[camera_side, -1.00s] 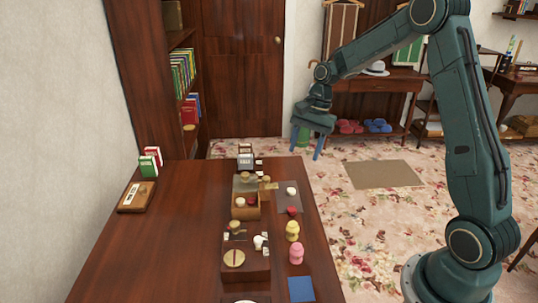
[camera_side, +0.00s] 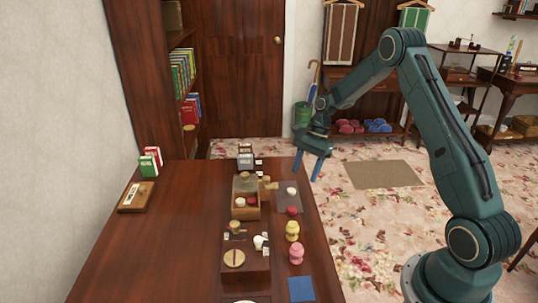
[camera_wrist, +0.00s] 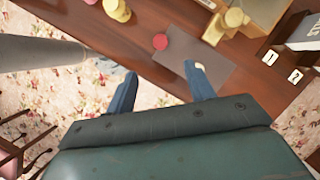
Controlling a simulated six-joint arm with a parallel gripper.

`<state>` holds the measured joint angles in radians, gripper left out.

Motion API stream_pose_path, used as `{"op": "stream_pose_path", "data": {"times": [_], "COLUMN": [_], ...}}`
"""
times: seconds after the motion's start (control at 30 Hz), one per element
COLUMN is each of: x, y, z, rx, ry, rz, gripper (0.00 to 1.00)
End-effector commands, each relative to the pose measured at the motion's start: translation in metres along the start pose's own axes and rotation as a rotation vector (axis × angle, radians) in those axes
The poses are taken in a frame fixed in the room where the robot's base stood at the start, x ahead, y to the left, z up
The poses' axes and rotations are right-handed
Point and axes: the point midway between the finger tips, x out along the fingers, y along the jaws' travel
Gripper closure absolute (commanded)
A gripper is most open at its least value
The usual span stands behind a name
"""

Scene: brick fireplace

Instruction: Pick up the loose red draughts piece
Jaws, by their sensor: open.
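The loose red draughts piece (camera_side: 292,211) lies on the table near its right edge, just in front of a grey mat (camera_side: 283,201). It also shows in the wrist view (camera_wrist: 160,41), beyond my fingertips and between their lines. My gripper (camera_side: 306,174) is open and empty, in the air by the table's right edge, further back than the piece and above it. In the wrist view my gripper's two blue fingers (camera_wrist: 161,72) are spread apart. A white piece (camera_wrist: 200,66) on the mat is partly hidden by the right finger.
A wooden box (camera_side: 239,212) left of the mat holds a white and a red piece. A yellow figure (camera_side: 292,231) and a pink figure (camera_side: 296,253) stand nearer the camera. A blue square (camera_side: 301,289) lies at the front. The table's left part is mostly clear.

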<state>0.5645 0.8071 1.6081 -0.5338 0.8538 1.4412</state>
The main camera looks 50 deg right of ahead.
Motion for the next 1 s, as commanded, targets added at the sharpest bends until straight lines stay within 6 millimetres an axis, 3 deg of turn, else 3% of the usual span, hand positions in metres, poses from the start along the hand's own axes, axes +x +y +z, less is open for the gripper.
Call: {"op": "stream_pose_path", "data": {"times": [0.4,1.0], "x": [0.060,0.085], "y": [0.001,0.000], "z": [0.001,0.001], "rx": [-0.001,0.000], "ry": [-0.001,0.000], "rz": [0.004,0.004], "gripper": [0.46,0.46]}}
